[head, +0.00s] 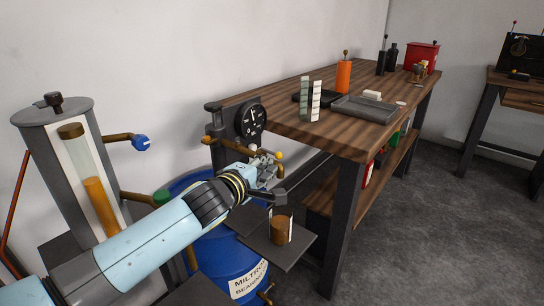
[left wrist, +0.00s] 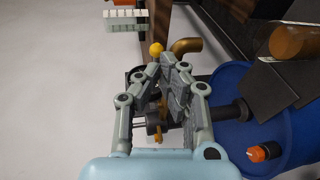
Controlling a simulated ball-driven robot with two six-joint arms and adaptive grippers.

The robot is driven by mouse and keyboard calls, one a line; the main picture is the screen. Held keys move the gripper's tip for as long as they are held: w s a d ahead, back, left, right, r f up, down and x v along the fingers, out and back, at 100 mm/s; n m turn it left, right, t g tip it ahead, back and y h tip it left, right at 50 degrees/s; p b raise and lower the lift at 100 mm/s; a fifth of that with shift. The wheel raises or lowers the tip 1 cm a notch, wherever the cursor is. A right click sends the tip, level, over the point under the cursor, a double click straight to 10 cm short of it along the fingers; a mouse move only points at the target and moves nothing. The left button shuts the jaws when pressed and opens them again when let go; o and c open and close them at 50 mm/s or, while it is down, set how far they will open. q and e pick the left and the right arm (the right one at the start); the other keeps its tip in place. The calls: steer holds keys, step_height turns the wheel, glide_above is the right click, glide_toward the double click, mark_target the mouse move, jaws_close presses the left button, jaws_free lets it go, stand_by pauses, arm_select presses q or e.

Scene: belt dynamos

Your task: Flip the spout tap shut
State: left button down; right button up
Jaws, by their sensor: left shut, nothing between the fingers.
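The brass spout pipe (head: 234,146) runs out from beside the black dial at the bench's left end. Its curved brass end (left wrist: 186,46) shows just beyond my fingers in the left wrist view. A yellow ball knob (head: 280,156), apparently the spout tap's handle, sits at my fingertips; it also shows in the left wrist view (left wrist: 156,49). My left gripper (head: 270,166) is shut and empty, close beside the knob and spout. I cannot tell whether it touches them. The fingers hide most of the tap body. My right gripper is out of view.
A clear beaker of brown liquid (head: 281,229) stands on a dark plate (head: 303,243) below the spout. A blue drum (head: 225,262) stands under my left arm. The black dial (head: 251,121) and wooden bench (head: 285,130) are close behind. A sight-glass tank (head: 50,118) stands left.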

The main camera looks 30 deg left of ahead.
mark_target(277, 158)
arm_select(q)
steer(key=x, duration=0.3)
steer(key=shift+w, duration=0.35)
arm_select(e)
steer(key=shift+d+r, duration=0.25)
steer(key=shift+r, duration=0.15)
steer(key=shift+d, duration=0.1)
arm_select(q)
steer(key=w+n+g+y+b, duration=0.1)
steer(key=n+y+b, duration=0.1)
steer(key=b, duration=0.4)
steer(key=n+g+y+b, duration=0.1)
steer(key=n+y+b, duration=0.1)
steer(key=b, duration=0.4)
steer(key=w+d+n+g+y+b, duration=0.1)
steer(key=n+y+b, duration=0.1)
steer(key=b, duration=0.4)
steer(key=shift+w+y, duration=0.35)
steer(key=shift+y, duration=0.55)
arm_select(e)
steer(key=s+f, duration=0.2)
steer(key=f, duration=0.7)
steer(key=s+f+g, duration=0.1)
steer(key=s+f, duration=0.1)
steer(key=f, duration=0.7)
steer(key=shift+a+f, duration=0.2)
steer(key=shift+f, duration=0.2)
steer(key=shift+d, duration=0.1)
